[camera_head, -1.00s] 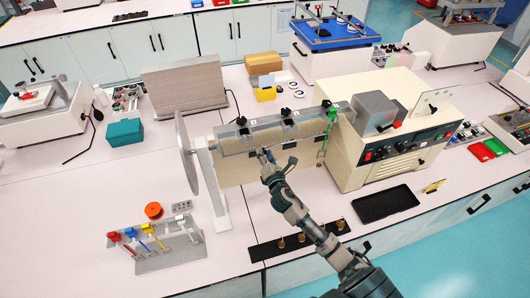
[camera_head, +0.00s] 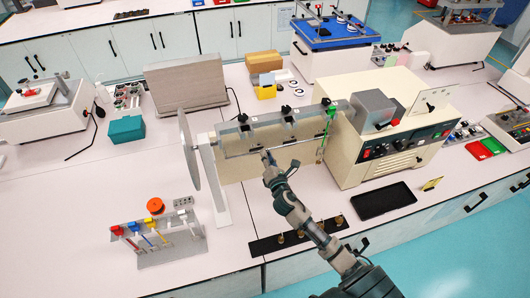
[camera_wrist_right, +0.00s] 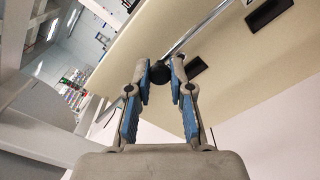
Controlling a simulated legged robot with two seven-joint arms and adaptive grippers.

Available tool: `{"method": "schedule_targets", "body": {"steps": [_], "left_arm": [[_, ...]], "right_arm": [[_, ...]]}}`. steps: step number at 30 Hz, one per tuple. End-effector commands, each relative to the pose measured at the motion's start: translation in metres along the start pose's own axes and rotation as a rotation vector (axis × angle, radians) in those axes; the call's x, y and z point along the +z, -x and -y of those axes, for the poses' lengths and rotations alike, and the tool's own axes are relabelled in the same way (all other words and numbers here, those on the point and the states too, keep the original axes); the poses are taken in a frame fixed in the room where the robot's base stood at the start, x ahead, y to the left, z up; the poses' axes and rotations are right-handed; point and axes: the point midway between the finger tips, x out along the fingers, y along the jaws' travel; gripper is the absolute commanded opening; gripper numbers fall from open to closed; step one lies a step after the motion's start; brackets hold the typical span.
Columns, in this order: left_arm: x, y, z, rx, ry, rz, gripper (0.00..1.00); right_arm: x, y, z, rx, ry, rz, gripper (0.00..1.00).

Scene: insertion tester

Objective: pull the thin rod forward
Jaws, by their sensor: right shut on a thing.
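The thin rod (camera_head: 292,143) is a slim metallic bar running along the front of the cream panel, below the clamps of the tester. In the right wrist view it runs from the upper right (camera_wrist_right: 202,31) down to a black round piece (camera_wrist_right: 159,72) between the fingertips. My right gripper (camera_head: 266,157) is at the rod, left of its middle. In the wrist view its blue-padded fingers (camera_wrist_right: 160,80) close around the black piece by the rod. The exact contact is partly hidden by the fingers. My left gripper is in no view.
A pale round disc (camera_head: 188,150) on an upright stands left of the rod. The cream control box (camera_head: 390,145) stands to the right. A coloured tool rack (camera_head: 165,245), a strip with brass pieces (camera_head: 270,245) and a black tray (camera_head: 383,201) are nearer the front.

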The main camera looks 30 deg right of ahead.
Motion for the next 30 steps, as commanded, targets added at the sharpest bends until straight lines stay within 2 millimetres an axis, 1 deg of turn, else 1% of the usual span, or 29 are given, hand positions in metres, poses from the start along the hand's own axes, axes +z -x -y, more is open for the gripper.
{"method": "schedule_targets", "body": {"steps": [1, 3, 6, 10, 11, 12, 13, 14, 20, 24, 26, 29, 30], "left_arm": [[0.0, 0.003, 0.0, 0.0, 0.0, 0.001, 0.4], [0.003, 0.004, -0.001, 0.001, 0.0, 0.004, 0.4], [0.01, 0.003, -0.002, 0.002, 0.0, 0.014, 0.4], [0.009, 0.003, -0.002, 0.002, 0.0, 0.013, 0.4], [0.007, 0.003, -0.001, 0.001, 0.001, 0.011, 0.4], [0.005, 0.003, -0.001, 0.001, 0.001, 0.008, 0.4], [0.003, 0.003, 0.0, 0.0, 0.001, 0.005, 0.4], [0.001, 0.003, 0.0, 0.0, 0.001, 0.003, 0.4], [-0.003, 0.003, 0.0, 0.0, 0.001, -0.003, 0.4], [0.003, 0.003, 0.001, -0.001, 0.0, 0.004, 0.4], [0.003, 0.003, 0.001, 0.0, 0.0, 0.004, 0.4], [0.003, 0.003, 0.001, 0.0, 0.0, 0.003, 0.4], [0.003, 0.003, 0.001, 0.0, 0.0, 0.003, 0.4]], "right_arm": [[-0.001, 0.005, 0.004, -0.011, -0.001, -0.005, 0.0], [-0.002, 0.007, 0.004, -0.011, -0.001, -0.004, 0.0], [-0.002, 0.006, 0.004, -0.009, -0.002, -0.003, 0.0], [-0.002, 0.006, 0.003, -0.007, -0.003, -0.004, 0.0], [-0.002, 0.006, 0.003, -0.007, -0.004, -0.004, 0.26], [-0.002, 0.006, 0.003, -0.007, -0.004, -0.004, 0.36], [-0.003, 0.006, 0.003, -0.006, -0.003, -0.004, 0.43], [-0.003, 0.006, 0.003, -0.006, -0.004, -0.004, 0.47], [-0.002, 0.006, 0.002, -0.004, -0.004, -0.003, 0.47], [-0.003, 0.009, 0.001, -0.004, -0.004, -0.004, 0.47], [-0.003, 0.015, 0.002, -0.004, -0.004, -0.005, 0.47], [-0.003, 0.032, 0.002, -0.003, -0.004, -0.006, 0.47], [-0.002, 0.041, 0.002, -0.004, -0.004, -0.006, 0.47]]}}
